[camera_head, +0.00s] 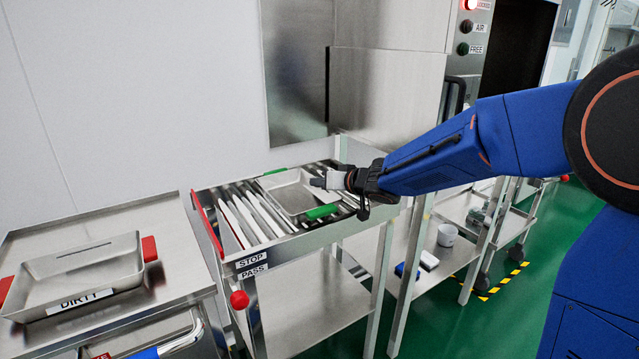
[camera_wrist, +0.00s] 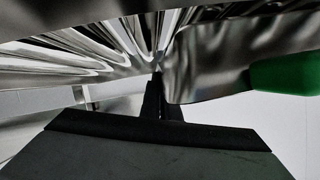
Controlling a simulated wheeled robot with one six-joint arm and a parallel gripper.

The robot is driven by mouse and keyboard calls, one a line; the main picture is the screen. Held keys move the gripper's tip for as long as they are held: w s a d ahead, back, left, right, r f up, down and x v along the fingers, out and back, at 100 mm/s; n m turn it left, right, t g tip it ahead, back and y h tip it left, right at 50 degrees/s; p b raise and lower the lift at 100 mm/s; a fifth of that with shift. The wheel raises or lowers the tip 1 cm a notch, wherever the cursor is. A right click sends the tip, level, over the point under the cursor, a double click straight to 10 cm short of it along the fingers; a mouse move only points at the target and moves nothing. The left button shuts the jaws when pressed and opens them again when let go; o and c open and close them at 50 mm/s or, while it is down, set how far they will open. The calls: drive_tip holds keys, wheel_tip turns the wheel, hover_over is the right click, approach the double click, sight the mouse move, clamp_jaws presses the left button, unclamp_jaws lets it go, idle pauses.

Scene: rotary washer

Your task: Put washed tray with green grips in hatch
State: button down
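The tray with green grips (camera_head: 291,197) is a shallow steel tray on the slatted rack (camera_head: 349,226), a green grip at its far and near ends. My gripper (camera_head: 322,182) is at the tray's right side in the head view. In the wrist view, my gripper's dark fingers (camera_wrist: 158,86) are close together beside the tray's wall (camera_wrist: 205,70), with a green grip (camera_wrist: 285,74) to the right. I cannot tell whether they hold the rim. No opening is clearly recognisable as the hatch.
A steel tray with red grips (camera_head: 95,268), marked DIRTY, stands on the left table (camera_head: 165,215). The rack has STOP and PASS labels and a red knob (camera_head: 239,299). Steel cabinet walls (camera_head: 390,90) rise behind.

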drive_tip(key=c, duration=2)
unclamp_jaws()
drive_tip(key=shift+f, duration=0.1)
drive_tip(key=v, duration=1.2)
